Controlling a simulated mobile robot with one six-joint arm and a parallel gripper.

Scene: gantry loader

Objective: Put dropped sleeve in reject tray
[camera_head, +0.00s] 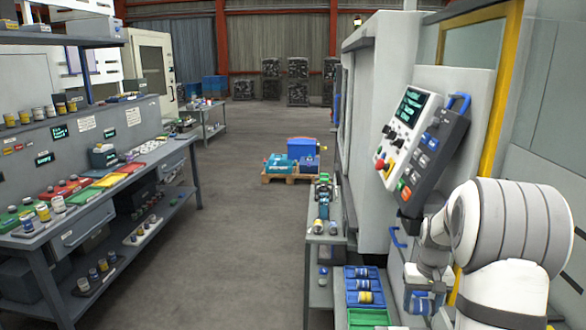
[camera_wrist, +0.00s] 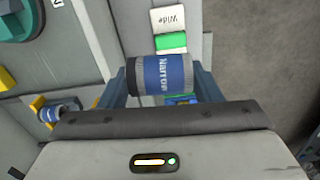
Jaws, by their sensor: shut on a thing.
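A sleeve (camera_wrist: 162,75), a cylinder with a dark end, a grey end and a blue band lettered "Narrow", lies crosswise between the fingers of my gripper (camera_wrist: 160,82) in the wrist view. The fingers are shut on its two ends. In the head view my gripper (camera_head: 425,294) is at the lower right, to the right of the blue bins, its fingers small. A second blue-banded cylinder (camera_wrist: 65,111) shows at the left of the wrist view. I cannot tell which container is the reject tray.
Blue bins (camera_head: 350,285) and a green tray (camera_head: 367,318) stand beside the machine. The wrist view shows a green patch (camera_wrist: 171,42) near a "Wide" label (camera_wrist: 168,18). The control panel (camera_head: 408,140) is above my gripper.

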